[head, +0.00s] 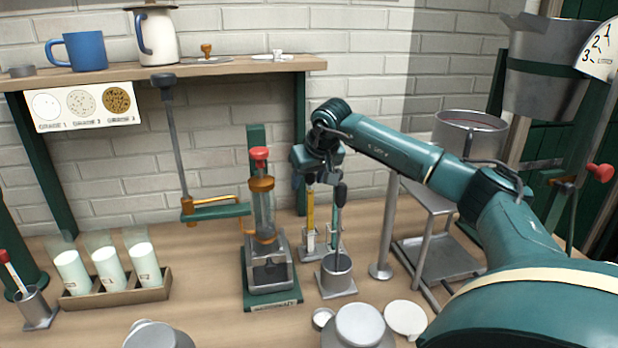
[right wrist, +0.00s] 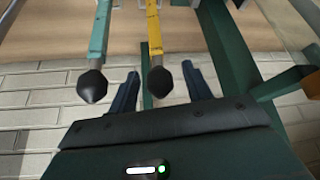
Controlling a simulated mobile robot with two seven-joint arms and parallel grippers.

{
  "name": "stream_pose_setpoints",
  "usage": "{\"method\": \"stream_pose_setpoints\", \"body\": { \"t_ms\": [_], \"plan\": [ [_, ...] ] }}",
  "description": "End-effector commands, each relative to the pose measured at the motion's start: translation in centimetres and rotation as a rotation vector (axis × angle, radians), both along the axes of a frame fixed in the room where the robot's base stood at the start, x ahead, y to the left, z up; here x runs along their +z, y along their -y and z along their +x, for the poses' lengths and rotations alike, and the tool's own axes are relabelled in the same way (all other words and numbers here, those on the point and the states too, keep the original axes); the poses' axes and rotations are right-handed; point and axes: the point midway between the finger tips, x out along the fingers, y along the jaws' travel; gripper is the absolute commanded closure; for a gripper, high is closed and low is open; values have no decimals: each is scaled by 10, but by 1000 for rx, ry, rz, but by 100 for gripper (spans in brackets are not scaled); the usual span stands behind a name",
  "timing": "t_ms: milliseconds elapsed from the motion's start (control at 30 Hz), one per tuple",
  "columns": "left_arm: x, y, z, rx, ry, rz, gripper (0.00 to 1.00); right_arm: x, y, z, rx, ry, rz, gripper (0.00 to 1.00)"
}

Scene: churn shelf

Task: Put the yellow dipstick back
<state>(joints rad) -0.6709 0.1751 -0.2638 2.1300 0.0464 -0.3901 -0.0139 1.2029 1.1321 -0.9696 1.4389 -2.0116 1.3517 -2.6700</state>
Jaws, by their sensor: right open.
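The yellow dipstick's top is hidden by my gripper. My left gripper is not in view.
A green press with a red knob (head: 260,153) is to the left. A metal post (head: 385,230) is to the right. Lidded pots (head: 358,328) are near the front edge.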

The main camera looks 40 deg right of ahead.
Motion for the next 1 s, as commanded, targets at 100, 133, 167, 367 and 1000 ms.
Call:
{"method": "stream_pose_setpoints", "body": {
  "t_ms": [100, 133, 167, 367, 1000],
  "plan": [
    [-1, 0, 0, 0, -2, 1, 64, 0, 0, 0, 0, -1, 0, 51],
    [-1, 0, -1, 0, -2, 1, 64, 0, 0, 0, 0, 0, 0, 51],
    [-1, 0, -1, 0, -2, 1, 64, 1, 0, -1, 0, 0, 0, 51],
    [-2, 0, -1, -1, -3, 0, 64, 20, -3, -10, 1, 3, 0, 51],
    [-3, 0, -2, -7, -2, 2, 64, 113, -17, -62, 0, 1, 0, 51]
  ]
}}
